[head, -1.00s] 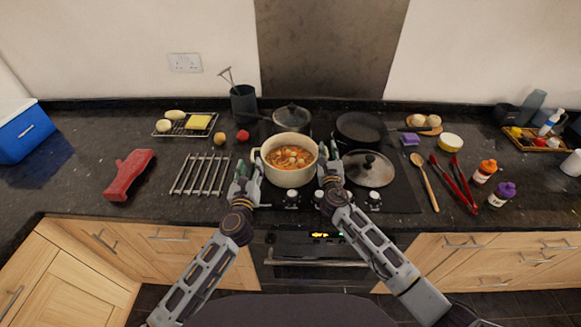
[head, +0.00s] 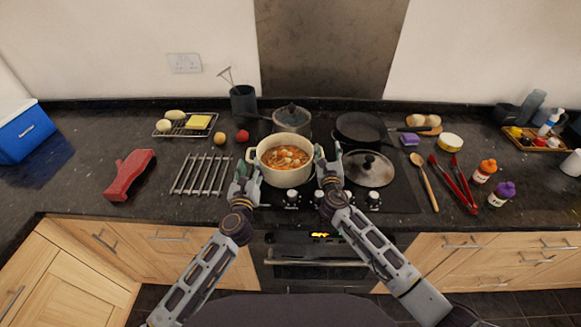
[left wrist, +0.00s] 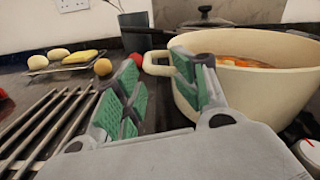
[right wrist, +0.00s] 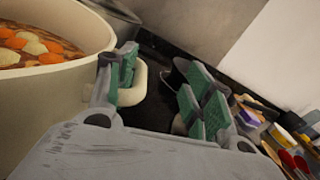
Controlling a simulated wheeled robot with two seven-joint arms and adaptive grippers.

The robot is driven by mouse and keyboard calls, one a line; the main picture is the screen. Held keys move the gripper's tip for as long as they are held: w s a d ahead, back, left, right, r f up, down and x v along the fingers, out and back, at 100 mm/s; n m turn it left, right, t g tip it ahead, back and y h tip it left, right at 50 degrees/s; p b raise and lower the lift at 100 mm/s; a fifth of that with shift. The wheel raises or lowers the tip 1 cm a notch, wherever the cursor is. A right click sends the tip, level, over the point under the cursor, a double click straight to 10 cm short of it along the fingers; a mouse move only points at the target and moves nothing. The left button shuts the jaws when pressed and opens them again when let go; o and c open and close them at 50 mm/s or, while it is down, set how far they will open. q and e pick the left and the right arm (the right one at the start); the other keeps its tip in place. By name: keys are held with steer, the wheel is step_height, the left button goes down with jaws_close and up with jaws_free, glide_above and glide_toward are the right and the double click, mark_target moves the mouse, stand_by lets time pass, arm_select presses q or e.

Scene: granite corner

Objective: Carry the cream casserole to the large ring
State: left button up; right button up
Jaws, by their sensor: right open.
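The cream casserole (head: 285,179), full of soup, stands upright at the front left of the black hob (head: 401,196). Any ring beneath it is hidden. My left gripper (head: 244,172) is open beside the left handle; in the left wrist view (left wrist: 158,85) the handle shows just beyond and between the fingers. My right gripper (head: 328,165) is open at the right side; in the right wrist view (right wrist: 165,88) one finger overlaps the right handle (right wrist: 136,85). Whether it touches is unclear. No ring marking is clearly visible.
A lidded pot (head: 291,119) stands close behind the casserole. A frying pan (head: 361,129) and a loose lid (head: 369,169) occupy the hob's right side.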

steer(key=shift+s+a, duration=0.15)
steer(key=shift+s, duration=0.5)
steer(key=shift+s+a, duration=0.15)
steer(key=shift+s, duration=0.45)
steer(key=shift+s+d+r, duration=0.1)
steer(key=shift+s+d, duration=0.05)
steer(key=shift+s, duration=2.4)
arm_select(q)
steer(key=shift+s+a, duration=0.1)
steer(key=shift+a, duration=0.1)
steer(key=shift+s+a+p, duration=0.15)
steer(key=shift+s+a, duration=0.3)
steer(key=shift+a, duration=0.4)
steer(key=shift+s+a+p, duration=0.15)
steer(key=shift+s+a, duration=0.35)
steer(key=shift+a, duration=0.3)
steer(key=shift+s+a+p, duration=0.15)
steer(key=shift+s+a, duration=0.3)
steer(key=shift+a, duration=0.4)
arm_select(e)
steer(key=shift+r, duration=0.45)
arm_select(q)
steer(key=shift+s, duration=0.1)
arm_select(e)
steer(key=shift+s, duration=0.1)
